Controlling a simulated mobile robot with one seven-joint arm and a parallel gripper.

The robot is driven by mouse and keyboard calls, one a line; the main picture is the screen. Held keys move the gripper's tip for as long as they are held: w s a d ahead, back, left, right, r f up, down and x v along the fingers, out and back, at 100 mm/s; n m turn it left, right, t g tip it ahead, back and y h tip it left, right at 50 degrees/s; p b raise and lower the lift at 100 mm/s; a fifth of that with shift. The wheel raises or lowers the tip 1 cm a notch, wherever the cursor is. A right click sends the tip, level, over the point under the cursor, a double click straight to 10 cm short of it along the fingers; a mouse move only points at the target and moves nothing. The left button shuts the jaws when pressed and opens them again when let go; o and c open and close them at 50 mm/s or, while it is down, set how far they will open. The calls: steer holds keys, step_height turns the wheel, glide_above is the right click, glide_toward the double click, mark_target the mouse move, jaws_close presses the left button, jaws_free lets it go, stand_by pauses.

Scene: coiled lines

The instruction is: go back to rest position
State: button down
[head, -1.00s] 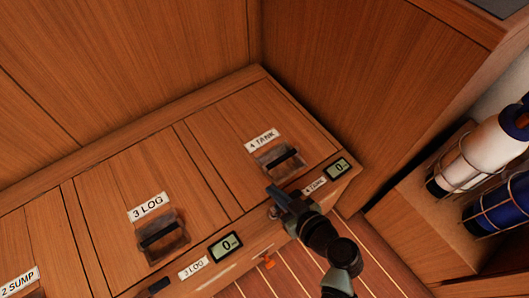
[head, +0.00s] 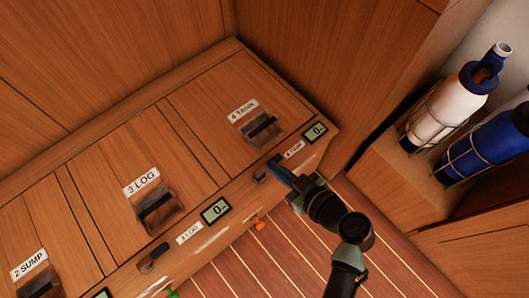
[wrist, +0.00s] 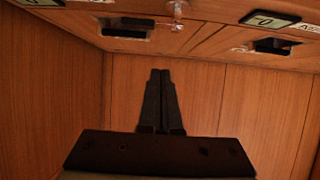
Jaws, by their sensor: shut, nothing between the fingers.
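My gripper (head: 277,164) is in front of the wooden locker bench, close to its front edge below the lid marked 4 TANK (head: 243,109). In the wrist view the two dark fingers (wrist: 160,75) lie side by side, shut, with nothing between them. They point toward wood panelling. My arm reaches in from the lower right of the head view.
Striped floor (head: 290,255) is open below.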

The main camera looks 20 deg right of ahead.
steer(key=shift+f+v, duration=0.25)
steer(key=shift+v, duration=1.1)
steer(key=shift+s, duration=0.15)
